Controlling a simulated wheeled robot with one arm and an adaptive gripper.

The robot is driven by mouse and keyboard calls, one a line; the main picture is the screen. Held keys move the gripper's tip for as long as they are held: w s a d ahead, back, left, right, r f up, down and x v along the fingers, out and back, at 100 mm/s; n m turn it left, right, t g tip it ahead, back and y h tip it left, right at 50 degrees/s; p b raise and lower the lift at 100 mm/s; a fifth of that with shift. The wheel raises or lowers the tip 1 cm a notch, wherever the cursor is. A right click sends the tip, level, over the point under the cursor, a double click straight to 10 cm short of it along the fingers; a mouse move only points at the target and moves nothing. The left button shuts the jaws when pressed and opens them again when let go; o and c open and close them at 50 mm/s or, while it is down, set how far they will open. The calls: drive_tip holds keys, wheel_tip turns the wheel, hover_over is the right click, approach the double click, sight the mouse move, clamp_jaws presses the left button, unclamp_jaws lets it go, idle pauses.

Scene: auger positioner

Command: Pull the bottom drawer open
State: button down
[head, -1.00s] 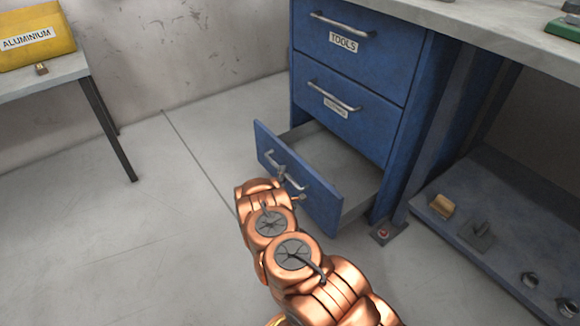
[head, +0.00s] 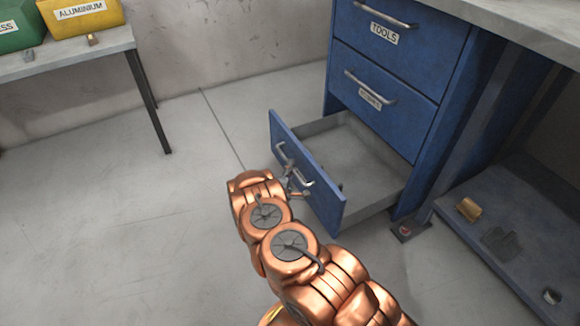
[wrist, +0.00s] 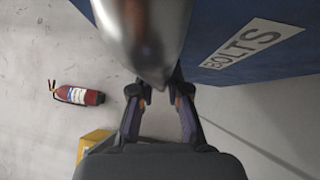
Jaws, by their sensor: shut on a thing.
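My gripper (head: 291,182) is at this handle, mostly hidden by my copper arm. In the wrist view the handle (wrist: 145,40) looms large at the top, and the fingers of my gripper (wrist: 160,88) close on it. The drawer front (wrist: 240,58) there bears a BOLTS label.
The two upper drawers (head: 372,98) are shut. A side table (head: 80,58) with yellow and green bins stands at the left. A low shelf (head: 505,262) with small parts is at the right. A fire extinguisher (wrist: 78,96) shows in the wrist view. The floor left of the drawer is clear.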

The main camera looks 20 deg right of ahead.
drive_tip(key=shift+a, duration=0.1)
drive_tip(key=c, duration=1.1)
unclamp_jaws()
drive_tip(key=shift+c, duration=0.2)
drive_tip(key=v, duration=1.2)
